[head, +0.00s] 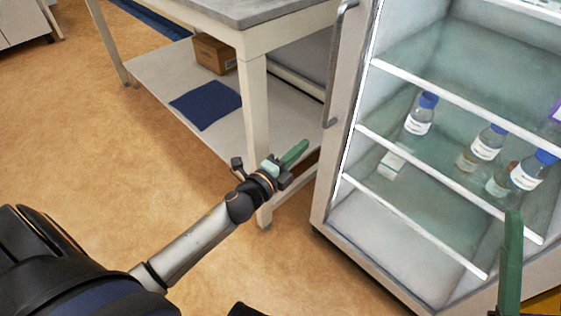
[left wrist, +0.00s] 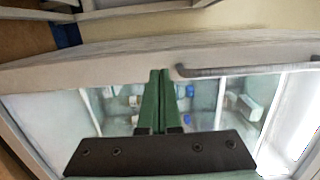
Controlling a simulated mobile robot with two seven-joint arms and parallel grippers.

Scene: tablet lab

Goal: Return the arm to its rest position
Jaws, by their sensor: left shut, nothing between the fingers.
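My left arm (head: 190,243) reaches out from the lower left in the head view. Its gripper (head: 295,152) has green fingers, held together and empty, in front of the table leg and left of the cabinet. In the left wrist view the green fingers (left wrist: 160,98) lie side by side with nothing between them, and the cabinet shows beyond them. A green finger of my right gripper (head: 512,260) stands upright at the lower right of the head view. The rest of that gripper is cut off, so its opening cannot be seen.
A white cabinet (head: 346,130) with a long handle (head: 337,75) holds several blue-capped bottles (head: 421,114) and a small white box (head: 391,165). A grey-topped table (head: 245,10) has a lower shelf with a blue mat (head: 205,105) and a cardboard box (head: 214,54). The floor at left is clear.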

